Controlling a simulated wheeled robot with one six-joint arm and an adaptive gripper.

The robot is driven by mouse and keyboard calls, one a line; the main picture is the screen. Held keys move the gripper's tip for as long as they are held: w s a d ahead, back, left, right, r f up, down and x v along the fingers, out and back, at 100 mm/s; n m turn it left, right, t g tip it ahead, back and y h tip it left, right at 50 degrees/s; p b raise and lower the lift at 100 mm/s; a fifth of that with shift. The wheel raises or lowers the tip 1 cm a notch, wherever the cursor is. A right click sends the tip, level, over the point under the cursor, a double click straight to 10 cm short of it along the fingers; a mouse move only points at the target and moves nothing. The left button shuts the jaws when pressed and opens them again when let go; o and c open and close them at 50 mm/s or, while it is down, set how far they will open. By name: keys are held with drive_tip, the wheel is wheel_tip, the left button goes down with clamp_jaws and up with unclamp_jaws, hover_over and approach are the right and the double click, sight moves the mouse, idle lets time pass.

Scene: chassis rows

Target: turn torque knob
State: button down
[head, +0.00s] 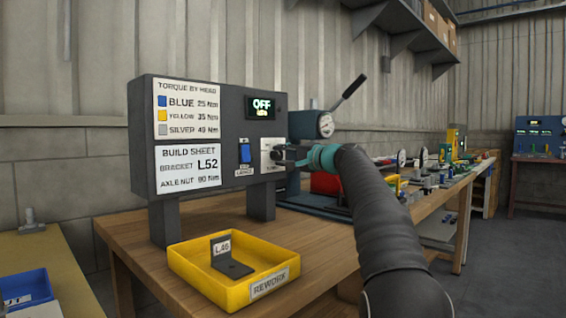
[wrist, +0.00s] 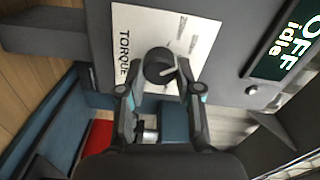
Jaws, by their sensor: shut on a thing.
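The torque knob (wrist: 159,66) is a round black dial with a pale pointer line, on a white plate marked TORQUE (wrist: 124,45). In the head view the same white plate (head: 267,147) is on the grey control panel (head: 205,110). My gripper (wrist: 158,87) is shut on the knob, one finger on each side. In the head view my gripper (head: 284,157) reaches the plate from the right and partly hides the knob. The display (head: 262,106) reads OFF, with smaller text that reads idle in the wrist view.
A blue switch (head: 245,153) is left of the knob plate. A torque chart (head: 188,109) and a build sheet (head: 188,166) are on the panel. A yellow REWORK tray (head: 205,291) holding an L-bracket (head: 230,261) stands in front. A lever press (head: 325,125) stands behind my arm.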

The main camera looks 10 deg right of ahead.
drive_tip(key=n+b, duration=0.1)
drive_tip(key=n, duration=0.2)
drive_tip(key=shift+f+n, duration=0.15)
drive_tip(key=shift+n, duration=0.15)
drive_tip(key=shift+n+b, duration=0.7)
drive_tip(key=shift+n, duration=1.6)
drive_tip(key=c, duration=0.8)
unclamp_jaws()
drive_tip(key=shift+o, duration=0.2)
drive_tip(key=shift+r, duration=0.2)
drive_tip(key=shift+s, duration=0.1)
drive_tip(key=v, duration=1.2)
drive_tip(key=shift+a, duration=0.1)
